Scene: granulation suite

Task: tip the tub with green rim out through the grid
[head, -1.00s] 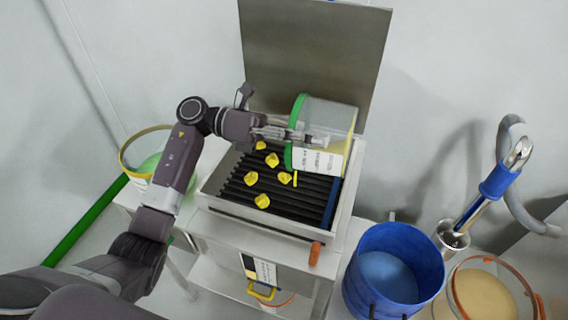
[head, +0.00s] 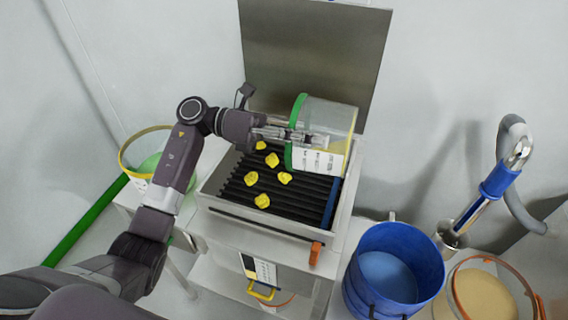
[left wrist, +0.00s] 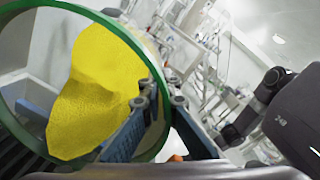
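The tub with green rim (head: 336,115) is a clear tub with a white label, lying on its side above the right part of the grid (head: 308,198), mouth to the left. Its green rim also shows in the left wrist view (left wrist: 158,78), with yellow powder (left wrist: 100,85) still inside. My left gripper (head: 318,138) is shut on the tub's wall at the rim, one finger reaching inside the mouth. Several yellow lumps (head: 263,201) lie on the grid's dark bars. My right gripper is not in view.
A steel plate (head: 312,50) stands upright behind the grid. A blue tub (head: 395,240) and an orange-rimmed tub (head: 485,295) stand at the right, near a metal pipe with a blue sleeve (head: 500,180). A yellow-rimmed tub (head: 130,160) is at the left.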

